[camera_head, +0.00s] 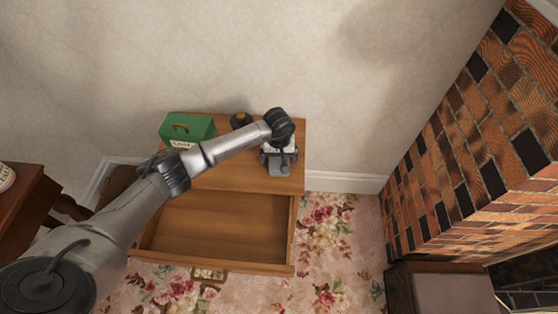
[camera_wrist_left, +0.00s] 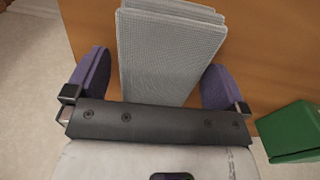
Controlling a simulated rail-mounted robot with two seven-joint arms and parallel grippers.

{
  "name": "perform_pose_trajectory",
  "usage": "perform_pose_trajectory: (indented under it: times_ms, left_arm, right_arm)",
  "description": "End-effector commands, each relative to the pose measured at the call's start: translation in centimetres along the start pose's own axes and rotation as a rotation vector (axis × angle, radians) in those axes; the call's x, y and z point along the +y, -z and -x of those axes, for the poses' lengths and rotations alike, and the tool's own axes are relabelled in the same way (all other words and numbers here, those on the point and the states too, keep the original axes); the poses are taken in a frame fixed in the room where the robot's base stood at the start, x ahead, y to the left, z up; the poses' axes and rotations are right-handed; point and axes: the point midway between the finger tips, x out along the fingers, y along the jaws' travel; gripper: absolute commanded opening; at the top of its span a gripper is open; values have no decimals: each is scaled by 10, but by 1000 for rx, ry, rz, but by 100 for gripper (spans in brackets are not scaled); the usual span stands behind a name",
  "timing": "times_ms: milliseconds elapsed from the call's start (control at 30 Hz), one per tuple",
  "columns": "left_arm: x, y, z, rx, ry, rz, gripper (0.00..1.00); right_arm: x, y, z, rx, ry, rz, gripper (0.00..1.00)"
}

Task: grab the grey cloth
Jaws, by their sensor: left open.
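The grey cloth (camera_wrist_left: 168,50) is a folded, woven-looking stack on the wooden top, seen in the left wrist view. My left gripper (camera_head: 278,160) is over the right part of the dresser top in the head view. In the left wrist view its two purple-padded fingers (camera_wrist_left: 157,78) are open, one on each side of the cloth, with gaps showing between. I cannot tell how far above the wood the fingertips are. In the head view the cloth is mostly hidden by my gripper. My right gripper is not in view.
The wooden dresser (camera_head: 240,182) has an open, empty-looking drawer (camera_head: 215,225). A green box (camera_head: 187,130) stands on its left, and a dark round object (camera_head: 240,120) near the wall. A brick fireplace (camera_head: 480,140) is at the right. Floral carpet (camera_head: 335,240) lies between them.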

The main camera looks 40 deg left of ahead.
Motion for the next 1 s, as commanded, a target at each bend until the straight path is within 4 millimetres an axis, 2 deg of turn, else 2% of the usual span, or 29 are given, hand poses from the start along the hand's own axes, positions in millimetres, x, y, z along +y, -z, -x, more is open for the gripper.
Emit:
perform_pose_trajectory:
  times_ms: [133, 667, 867, 1000]
  left_arm:
    - [0, 0, 1, 1, -1, 0, 99]
    - [0, 0, 2, 1, -1, 0, 49]
    - [0, 0, 2, 1, -1, 0, 49]
    - [0, 1, 12, 3, -1, -1, 48]
  right_arm:
    - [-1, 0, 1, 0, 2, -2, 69]
    - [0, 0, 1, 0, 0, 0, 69]
    - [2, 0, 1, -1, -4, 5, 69]
    - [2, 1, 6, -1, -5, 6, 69]
